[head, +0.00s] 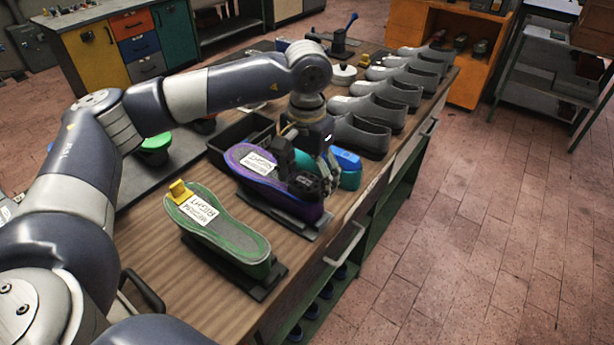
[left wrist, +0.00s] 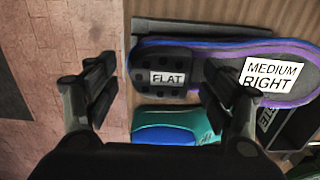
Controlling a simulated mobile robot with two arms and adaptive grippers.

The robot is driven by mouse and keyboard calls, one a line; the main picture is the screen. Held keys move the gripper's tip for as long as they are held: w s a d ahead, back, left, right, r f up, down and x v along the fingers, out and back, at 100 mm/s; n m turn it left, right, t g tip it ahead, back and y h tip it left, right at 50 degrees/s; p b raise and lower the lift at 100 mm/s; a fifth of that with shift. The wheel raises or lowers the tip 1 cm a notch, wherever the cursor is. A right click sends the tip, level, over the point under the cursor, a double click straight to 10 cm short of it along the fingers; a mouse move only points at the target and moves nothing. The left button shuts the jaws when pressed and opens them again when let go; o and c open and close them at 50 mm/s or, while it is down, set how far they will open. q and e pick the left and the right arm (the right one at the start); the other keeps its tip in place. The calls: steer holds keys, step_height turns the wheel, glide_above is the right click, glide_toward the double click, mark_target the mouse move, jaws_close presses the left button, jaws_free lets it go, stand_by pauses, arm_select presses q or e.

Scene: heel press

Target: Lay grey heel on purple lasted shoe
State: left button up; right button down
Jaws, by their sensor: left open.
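The purple lasted shoe (head: 258,172) lies sole up on a dark stand on the bench. Its sole with a "MEDIUM RIGHT" label shows in the left wrist view (left wrist: 222,68). The dark grey heel (left wrist: 165,78), marked "FLAT" and studded, lies over the heel end of that sole; whether it is fully seated I cannot tell. My left gripper (head: 304,178) is open above the heel end. In the left wrist view its fingers (left wrist: 158,85) stand apart on either side of the heel. In the head view the gripper largely hides the heel. My right gripper is not in view.
A green shoe (head: 228,232) with a yellow piece (head: 179,191) on it lies nearer on the bench. A teal and blue shoe (head: 347,163) is close behind the gripper. Several grey shoes (head: 373,109) line the far bench edge. A dark bin (head: 236,133) stands left.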

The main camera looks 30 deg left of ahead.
arm_select(q)
steer(key=shift+r, duration=0.1)
step_height(320, 180, up, 12)
stand_by(0.4)
stand_by(0.6)
